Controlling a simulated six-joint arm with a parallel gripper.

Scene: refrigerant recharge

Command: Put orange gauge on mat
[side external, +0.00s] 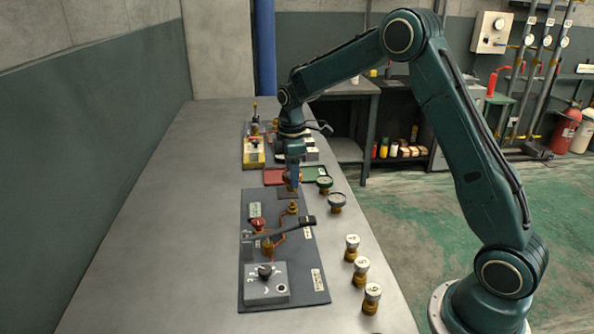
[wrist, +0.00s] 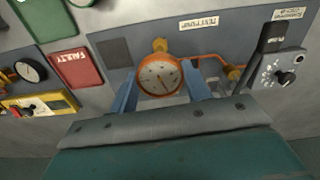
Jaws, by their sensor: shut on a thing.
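My gripper (wrist: 160,88) has its blue fingers shut on the orange gauge (wrist: 160,77), whose white dial faces the wrist camera. A brass fitting shows at the gauge's far edge. In the side view my gripper (side external: 291,177) points down by the far end of the grey panel, and the gauge there is small and mostly hidden. A red mat marked FAULTY (wrist: 72,67) lies left of the gauge in the wrist view, with a green mat (wrist: 38,20) beyond it. A dark square pad (wrist: 113,52) is on the panel beside the gauge. I cannot tell whether the gauge touches anything beneath.
The table's left side is clear.

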